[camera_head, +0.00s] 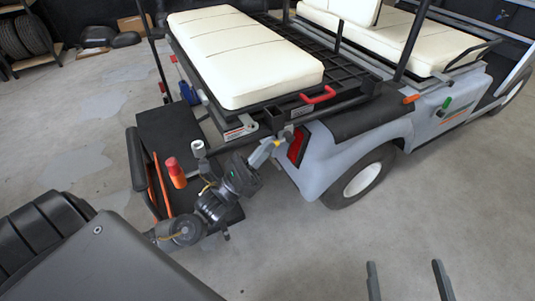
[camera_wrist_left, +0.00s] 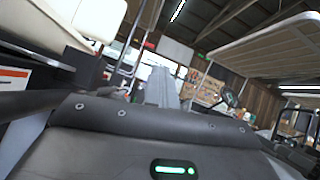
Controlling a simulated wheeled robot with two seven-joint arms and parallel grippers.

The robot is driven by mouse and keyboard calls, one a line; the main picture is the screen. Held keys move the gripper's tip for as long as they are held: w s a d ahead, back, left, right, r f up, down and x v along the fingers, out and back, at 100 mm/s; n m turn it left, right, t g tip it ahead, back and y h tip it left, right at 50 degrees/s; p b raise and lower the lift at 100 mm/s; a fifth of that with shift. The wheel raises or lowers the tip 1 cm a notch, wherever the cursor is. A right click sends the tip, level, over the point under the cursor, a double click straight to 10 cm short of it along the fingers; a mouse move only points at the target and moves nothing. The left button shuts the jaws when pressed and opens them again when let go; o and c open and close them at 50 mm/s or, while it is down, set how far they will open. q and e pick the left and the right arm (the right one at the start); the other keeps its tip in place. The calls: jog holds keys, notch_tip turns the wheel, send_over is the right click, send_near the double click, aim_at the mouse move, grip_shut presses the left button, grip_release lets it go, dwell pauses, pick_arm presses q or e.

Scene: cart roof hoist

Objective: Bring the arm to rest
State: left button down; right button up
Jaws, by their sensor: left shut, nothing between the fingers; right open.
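My left arm (camera_head: 215,203) comes in from the lower left in the head view and reaches up over the cart's rear platform. My left gripper (camera_head: 278,142) is at its end, shut and empty, beside the red tail light (camera_head: 297,145) and below the red handle (camera_head: 318,95). I cannot tell if it touches the cart. In the left wrist view the shut grey fingers of my left gripper (camera_wrist_left: 161,82) point away from the camera. My right gripper (camera_head: 406,272) is open and empty over bare floor at the lower right; its arm is out of view.
The cart (camera_head: 350,140) fills the upper middle, with a cream seat cushion (camera_head: 245,58) on its rear frame. An orange-red bottle (camera_head: 176,173) and a pale cup (camera_head: 198,149) stand on the black rear platform (camera_head: 172,128). Floor at the lower right is clear.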

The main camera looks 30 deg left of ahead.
pick_arm(q)
jog(key=s+d, duration=0.2)
jog(key=s, duration=0.1)
jog(key=s+r, duration=0.1)
jog(key=s, duration=0.1)
jog(key=shift+d+r, duration=0.1)
jog(key=shift+d, duration=0.3)
pick_arm(e)
jog(key=f, duration=0.1)
jog(key=d+f+g+h, duration=0.1)
jog(key=d+f+h, duration=0.1)
jog(key=shift+s+d+f+m+g, duration=0.1)
jog(key=shift+s+f+m+g, duration=0.1)
jog(key=shift+f+m+g, duration=0.2)
